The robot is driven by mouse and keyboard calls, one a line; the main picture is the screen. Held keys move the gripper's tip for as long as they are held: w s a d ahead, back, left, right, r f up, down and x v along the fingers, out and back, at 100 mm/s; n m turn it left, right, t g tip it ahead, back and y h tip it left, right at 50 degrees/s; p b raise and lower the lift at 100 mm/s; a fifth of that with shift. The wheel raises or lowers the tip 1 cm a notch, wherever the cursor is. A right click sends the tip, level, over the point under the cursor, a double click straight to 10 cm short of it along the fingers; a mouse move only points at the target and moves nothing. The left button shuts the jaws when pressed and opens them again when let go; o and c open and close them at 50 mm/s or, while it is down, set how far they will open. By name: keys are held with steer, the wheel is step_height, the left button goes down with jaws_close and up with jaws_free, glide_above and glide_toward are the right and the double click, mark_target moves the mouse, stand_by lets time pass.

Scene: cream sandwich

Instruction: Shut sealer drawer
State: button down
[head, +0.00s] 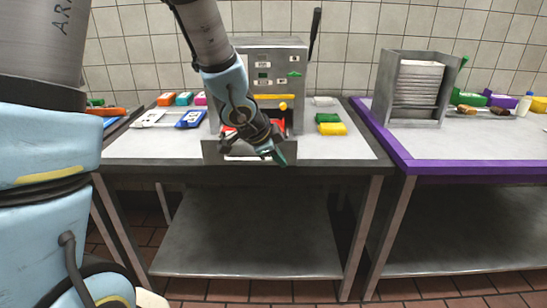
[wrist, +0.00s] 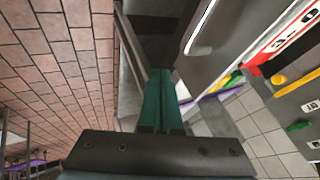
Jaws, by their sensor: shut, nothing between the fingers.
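The sealer (head: 270,60) is a grey machine with a panel of small labels, a green and a yellow button, at the back of the middle table. Its grey drawer (head: 212,152) is out at the front, reaching the table's front edge. The drawer's grey face with a pale handle bar shows in the wrist view (wrist: 228,45). My gripper (head: 280,157) is in front of the drawer face, toward its right half, with green fingers pressed together and empty. The fingers also show in the wrist view (wrist: 165,95). I cannot tell whether they touch the drawer. My arm hides part of the sealer and drawer.
White and blue packets (head: 190,119) lie left of the sealer. Green and yellow blocks (head: 331,128) lie to its right. A purple-edged table (head: 408,160) on the right holds a metal rack (head: 386,90) of trays. The lower shelf (head: 250,240) is bare.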

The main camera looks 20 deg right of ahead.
steer(key=shift+w+d+f+p, duration=0.15)
steer(key=shift+w+d+p, duration=0.25)
steer(key=shift+w, duration=0.3)
steer(key=shift+w+d+f+p, duration=0.2)
steer(key=shift+w+d+p, duration=0.2)
steer(key=shift+w, duration=0.25)
steer(key=shift+w+d+f+p, duration=0.15)
steer(key=shift+w+d+p, duration=0.25)
steer(key=shift+w, duration=0.3)
steer(key=shift+w, duration=0.1)
